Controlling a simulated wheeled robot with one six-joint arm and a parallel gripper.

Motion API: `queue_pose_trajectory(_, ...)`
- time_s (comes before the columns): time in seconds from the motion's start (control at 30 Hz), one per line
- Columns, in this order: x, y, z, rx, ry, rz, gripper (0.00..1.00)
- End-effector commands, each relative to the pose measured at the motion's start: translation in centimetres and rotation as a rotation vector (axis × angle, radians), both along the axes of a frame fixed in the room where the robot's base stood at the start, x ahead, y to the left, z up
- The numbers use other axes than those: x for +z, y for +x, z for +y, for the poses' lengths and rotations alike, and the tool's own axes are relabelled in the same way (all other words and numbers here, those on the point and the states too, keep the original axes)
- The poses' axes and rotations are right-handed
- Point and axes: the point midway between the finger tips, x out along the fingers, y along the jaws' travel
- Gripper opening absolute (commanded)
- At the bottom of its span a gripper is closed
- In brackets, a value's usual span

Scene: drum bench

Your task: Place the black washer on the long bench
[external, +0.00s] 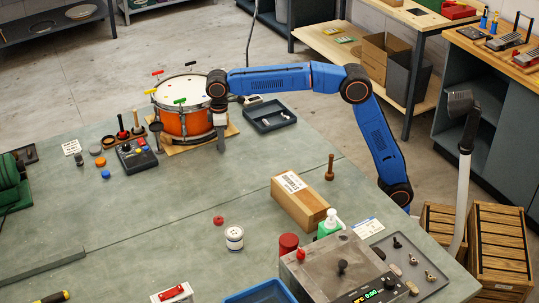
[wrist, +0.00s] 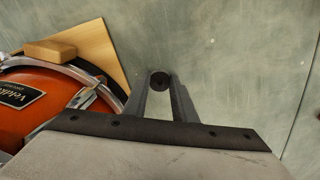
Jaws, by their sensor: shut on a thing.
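The black washer (wrist: 160,80) is a small dark disc with a hole, between the two fingertips of my gripper (wrist: 159,88) in the wrist view. My gripper is shut on it. In the external view my gripper (external: 221,147) points down over the large grey-green bench (external: 130,215), just right of the orange drum; the washer is too small to make out there. The bench top (wrist: 225,55) lies below the fingertips in the wrist view. I cannot tell whether the washer touches it. I cannot tell for certain which bench is the long one.
The orange drum (external: 183,122) stands on a wooden board close left of my gripper. A dark tray (external: 270,128) lies behind right. A cardboard box (external: 300,203), a wooden peg (external: 330,168) and a white jar (external: 234,238) stand nearer the front. The bench's middle is clear.

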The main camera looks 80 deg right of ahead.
Motion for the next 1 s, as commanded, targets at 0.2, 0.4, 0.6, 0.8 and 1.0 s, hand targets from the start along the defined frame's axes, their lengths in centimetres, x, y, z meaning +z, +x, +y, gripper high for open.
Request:
queue_pose_trajectory(0.2, -0.3, 0.0, 0.0, 0.000, 0.000, 0.001, 0.43)
queue_pose_trajectory(0.4, -0.2, 0.0, 0.0, 0.000, 0.000, 0.000, 0.43)
queue_pose_trajectory(0.6, 0.3, 0.0, 0.0, 0.000, 0.000, -0.001, 0.43)
queue_pose_trajectory(0.8, 3.1, 0.1, 0.0, 0.000, 0.001, -0.002, 0.43)
queue_pose_trajectory(1.0, 7.1, 0.1, 0.0, 0.000, 0.001, -0.003, 0.43)
